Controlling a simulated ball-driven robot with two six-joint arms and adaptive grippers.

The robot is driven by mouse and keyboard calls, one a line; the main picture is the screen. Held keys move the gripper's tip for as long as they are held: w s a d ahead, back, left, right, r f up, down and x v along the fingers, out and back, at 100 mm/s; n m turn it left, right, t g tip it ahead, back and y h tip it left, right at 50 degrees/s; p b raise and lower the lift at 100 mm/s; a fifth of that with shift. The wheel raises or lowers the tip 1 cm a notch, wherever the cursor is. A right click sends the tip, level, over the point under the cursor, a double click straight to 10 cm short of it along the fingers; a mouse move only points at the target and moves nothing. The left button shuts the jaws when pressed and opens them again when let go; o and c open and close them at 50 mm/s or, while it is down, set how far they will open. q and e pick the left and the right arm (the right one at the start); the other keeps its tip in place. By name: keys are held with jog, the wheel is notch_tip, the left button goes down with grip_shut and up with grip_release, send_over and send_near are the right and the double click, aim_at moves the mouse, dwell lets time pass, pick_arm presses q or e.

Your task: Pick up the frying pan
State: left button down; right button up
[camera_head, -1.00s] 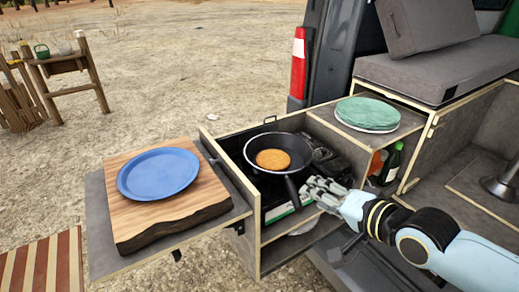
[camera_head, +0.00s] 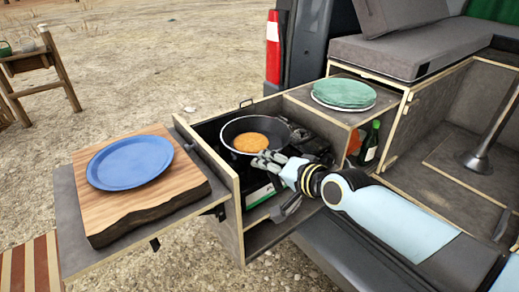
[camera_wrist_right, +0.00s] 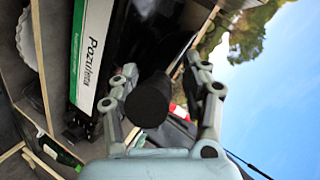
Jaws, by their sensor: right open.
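The black frying pan (camera_head: 278,131) sits over the stove in the pull-out drawer, with a round golden pancake (camera_head: 252,142) in it. My right gripper (camera_head: 266,160) is at the pan's near side, where the handle is, and hides most of the handle in the head view. In the right wrist view, the handle's dark rounded end (camera_wrist_right: 150,102) lies between the two spread fingers of my right gripper (camera_wrist_right: 161,65). The fingers are open and do not appear closed on it. My left gripper is not in view.
A blue plate (camera_head: 130,162) lies on a wooden board (camera_head: 178,188) left of the drawer. Green plates (camera_head: 344,93) rest on the box at right, with a dark bottle (camera_head: 371,143) below. The drawer walls (camera_head: 205,158) stand close around the pan.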

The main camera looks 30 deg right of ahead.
grip_shut()
jog(key=shift+r, duration=0.2)
dwell(0.4)
